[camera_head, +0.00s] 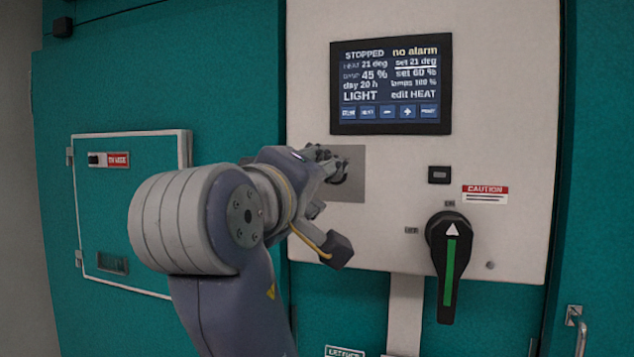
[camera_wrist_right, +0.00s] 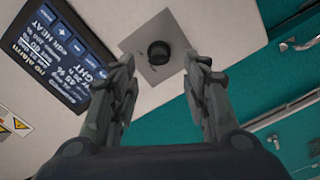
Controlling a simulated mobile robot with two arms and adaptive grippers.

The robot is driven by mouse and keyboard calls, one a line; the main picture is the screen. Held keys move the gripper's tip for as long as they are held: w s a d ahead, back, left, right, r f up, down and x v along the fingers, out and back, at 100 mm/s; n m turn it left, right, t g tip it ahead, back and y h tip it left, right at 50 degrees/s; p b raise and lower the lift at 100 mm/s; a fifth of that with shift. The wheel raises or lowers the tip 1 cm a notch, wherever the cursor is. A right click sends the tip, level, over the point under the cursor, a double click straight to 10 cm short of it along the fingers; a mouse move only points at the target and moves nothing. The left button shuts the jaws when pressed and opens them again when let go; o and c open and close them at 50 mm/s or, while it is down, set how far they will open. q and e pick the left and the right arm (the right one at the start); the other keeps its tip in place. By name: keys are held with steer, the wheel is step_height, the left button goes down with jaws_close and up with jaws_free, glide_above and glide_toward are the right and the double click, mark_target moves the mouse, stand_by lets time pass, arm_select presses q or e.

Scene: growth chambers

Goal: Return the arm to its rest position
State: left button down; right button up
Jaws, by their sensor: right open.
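My right gripper (camera_head: 328,164) is at the white control panel (camera_head: 500,60), in front of a square grey plate (camera_head: 352,188). In the right wrist view my gripper (camera_wrist_right: 162,62) is open, with a finger on each side and nothing held between them. A round black knob (camera_wrist_right: 159,52) on the grey plate (camera_wrist_right: 172,28) shows just beyond the fingertips. Whether the fingers touch it cannot be told. In the head view the gripper largely hides the knob. My left gripper is not in view.
A screen (camera_head: 390,85) reading STOPPED and no alarm is above the gripper. A black rotary switch (camera_head: 450,262) with a green stripe juts out at the right, below a small black button (camera_head: 439,175). A teal hatch (camera_head: 130,215) is at the left. A metal handle (camera_head: 578,330) is at lower right.

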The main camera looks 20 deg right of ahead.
steer(key=w+d+f+g+y, duration=0.1)
steer(key=w+d+f+y, duration=0.15)
steer(key=f, duration=0.85)
steer(key=w+d+f+g+y, duration=0.1)
steer(key=w+f, duration=0.3)
steer(key=f, duration=0.7)
steer(key=s+d+f+g+y, duration=0.1)
steer(key=s+f, duration=0.1)
steer(key=f, duration=0.7)
steer(key=s+d+f+g+y, duration=0.1)
steer(key=f+g, duration=0.1)
steer(key=f, duration=0.7)
steer(key=s+d+f+m+g+y, duration=0.25)
steer(key=s+f+g+y, duration=0.3)
steer(key=s+f, duration=2.2)
steer(key=s+a+f+g, duration=0.1)
steer(key=s+f, duration=0.1)
steer(key=f, duration=1.1)
steer(key=s+f+g, duration=0.1)
steer(key=s+f, duration=0.2)
steer(key=f, duration=1)
steer(key=s+d+f+g+h, duration=0.1)
steer(key=s+d+f, duration=0.2)
steer(key=s+f, duration=1.1)
steer(key=shift+s+f, duration=0.35)
steer(key=shift+s, duration=0.65)
